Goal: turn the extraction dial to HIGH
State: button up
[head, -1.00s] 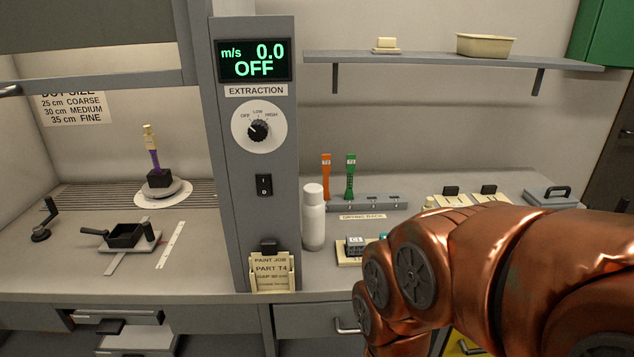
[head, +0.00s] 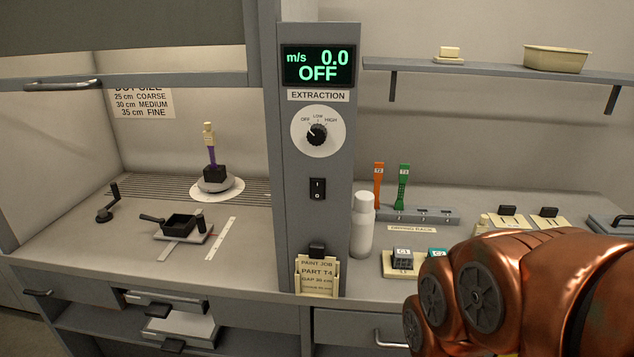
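The extraction dial (head: 317,134) is a black knob on a round white plate marked OFF, LOW and HIGH. It sits on the grey control column under the EXTRACTION label (head: 318,96). Its pointer is turned to the upper left, toward OFF. The display (head: 318,66) above reads 0.0 m/s and OFF. A black rocker switch (head: 317,189) is below the dial. My copper-coloured arm fills the lower right, well apart from the dial. My gripper does not show in the head view.
A white bottle (head: 362,226) stands right of the column, and a job card (head: 318,277) hangs at its foot. The hood at left holds a turntable with a purple piece (head: 212,157) and a black tray (head: 182,226). Space before the dial is clear.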

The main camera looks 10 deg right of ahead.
aim_at(317, 133)
jog(key=u, duration=1.8)
jog(key=k, duration=0.7)
jog(key=u, duration=0.6)
